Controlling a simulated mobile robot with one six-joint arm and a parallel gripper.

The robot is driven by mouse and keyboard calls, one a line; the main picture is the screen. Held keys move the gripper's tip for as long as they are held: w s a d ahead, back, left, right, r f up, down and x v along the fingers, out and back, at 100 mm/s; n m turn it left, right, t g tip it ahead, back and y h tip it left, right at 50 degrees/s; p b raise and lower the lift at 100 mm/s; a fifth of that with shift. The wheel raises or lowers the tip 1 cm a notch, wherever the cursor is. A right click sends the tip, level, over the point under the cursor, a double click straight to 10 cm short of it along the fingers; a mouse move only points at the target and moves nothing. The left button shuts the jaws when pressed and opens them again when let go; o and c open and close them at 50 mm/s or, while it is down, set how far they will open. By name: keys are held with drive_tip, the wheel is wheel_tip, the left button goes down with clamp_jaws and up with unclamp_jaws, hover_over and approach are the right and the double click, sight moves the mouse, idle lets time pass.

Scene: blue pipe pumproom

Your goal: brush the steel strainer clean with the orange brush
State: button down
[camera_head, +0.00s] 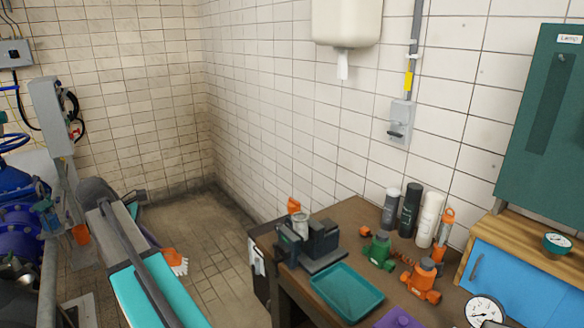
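A short pale metal cylinder, which looks like the steel strainer (300,223), stands upright at a dark grey vise-like block (318,240) on the brown workbench. Whether the block clamps it is unclear. An orange brush head with pale bristles (175,262) shows at the left, just right of my teal and grey arm link. The rest of the brush is hidden behind that link, and I cannot tell what holds it. The brush is well left of the bench, apart from the strainer. I cannot make out my gripper's fingers; the arm hides that area.
The workbench (350,212) also holds a teal tray (346,290), a green fitting (380,250), an orange valve (423,280), several bottles and a gauge (484,310). A small orange object (293,205) is behind the strainer. Blue pipework (20,230) is at far left. Floor between is clear.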

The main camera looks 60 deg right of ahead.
drive_tip(key=s+d+r+m+p, duration=0.1)
drive_tip(key=s+d+r, duration=0.2)
drive_tip(key=s+d, duration=0.3)
drive_tip(key=s+d+r+m+g+p, duration=0.1)
drive_tip(key=s+d+r+p, duration=0.15)
drive_tip(key=d, duration=0.45)
drive_tip(key=s+d+r+m+p, duration=0.1)
drive_tip(key=s+d+r, duration=0.3)
drive_tip(key=s+d, duration=0.25)
drive_tip(key=s+d+r+p, duration=0.1)
drive_tip(key=s+d+r, duration=0.1)
drive_tip(key=s+d, duration=0.2)
drive_tip(key=s+d+r+m+p, duration=0.1)
drive_tip(key=s+d+r, duration=0.2)
drive_tip(key=s, duration=0.4)
drive_tip(key=s+d+r+m+g+y+p, duration=0.1)
drive_tip(key=s+d+r, duration=0.2)
drive_tip(key=s+d, duration=0.2)
drive_tip(key=shift+s+d, duration=0.35)
drive_tip(key=shift+s, duration=0.4)
drive_tip(key=shift+f, duration=0.15)
